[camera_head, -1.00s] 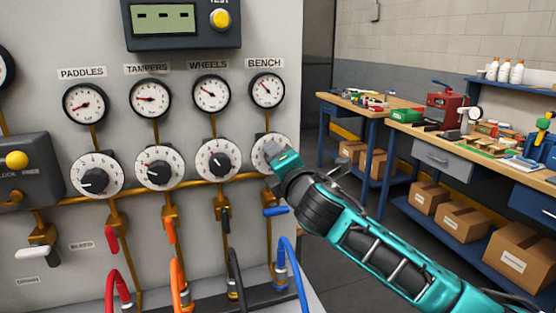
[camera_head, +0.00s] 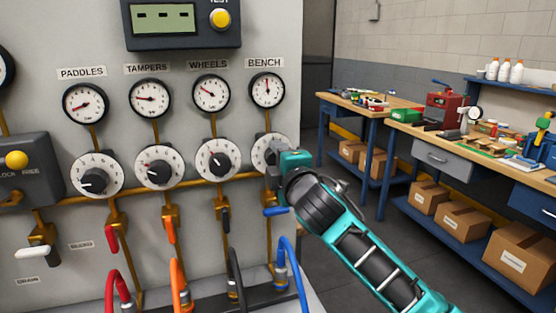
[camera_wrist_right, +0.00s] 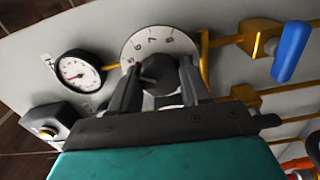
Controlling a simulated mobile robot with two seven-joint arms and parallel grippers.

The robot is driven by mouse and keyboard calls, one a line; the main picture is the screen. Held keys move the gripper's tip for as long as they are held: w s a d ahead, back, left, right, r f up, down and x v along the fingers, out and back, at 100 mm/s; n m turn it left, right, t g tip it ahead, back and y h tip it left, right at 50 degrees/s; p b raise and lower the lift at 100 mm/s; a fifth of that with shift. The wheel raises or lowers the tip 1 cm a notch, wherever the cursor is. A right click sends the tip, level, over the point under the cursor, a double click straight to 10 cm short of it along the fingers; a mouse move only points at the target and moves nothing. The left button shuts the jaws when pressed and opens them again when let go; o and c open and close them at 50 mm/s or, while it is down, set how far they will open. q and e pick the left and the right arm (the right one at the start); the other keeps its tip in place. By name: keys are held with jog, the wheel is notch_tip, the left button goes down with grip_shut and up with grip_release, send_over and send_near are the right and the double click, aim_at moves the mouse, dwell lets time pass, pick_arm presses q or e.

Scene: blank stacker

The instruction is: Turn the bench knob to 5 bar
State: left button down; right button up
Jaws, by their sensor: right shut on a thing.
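The bench knob is a black knob on a white numbered dial (camera_head: 262,151), below the gauge marked BENCH. My right gripper (camera_head: 278,162) is at this dial and covers most of it in the head view. In the right wrist view, the fingers of my right gripper (camera_wrist_right: 160,84) are shut on the black bench knob (camera_wrist_right: 161,72), one on each side. My left gripper is not in view.
Three similar dials, the wheels dial (camera_head: 217,159) nearest, stand left of the bench dial. A blue valve lever (camera_head: 277,211) sits just below my right gripper and also shows in the wrist view (camera_wrist_right: 291,51). Workbenches (camera_head: 405,128) stand at the right, behind open floor.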

jog(key=shift+d+r, duration=0.1)
jog(key=o, duration=1.1)
jog(key=shift+c, duration=0.2)
jog(key=shift+s, duration=0.1)
jog(key=v, duration=1.2)
jog(key=shift+s+b, duration=0.3)
jog(key=shift+s, duration=0.05)
jog(key=shift+d, duration=0.1)
notch_tip(320, 180, down, 14)
jog(key=s+d+m+g, duration=0.2)
jog(key=m, duration=0.4)
jog(key=s+d+f+m+g+h, duration=0.1)
jog(key=s+d+f+m, duration=0.2)
jog(key=s+f, duration=0.3)
jog(key=s+d+f+m+g+h, duration=0.1)
jog(key=s+d+f+m, duration=0.3)
jog(key=f, duration=0.6)
jog(key=s+d+f+m+g+h, duration=0.1)
jog(key=s+d+f+m, duration=0.3)
jog(key=s+f, duration=0.5)
jog(key=shift+m+g+h, duration=0.3)
jog(key=shift+m+g, duration=0.4)
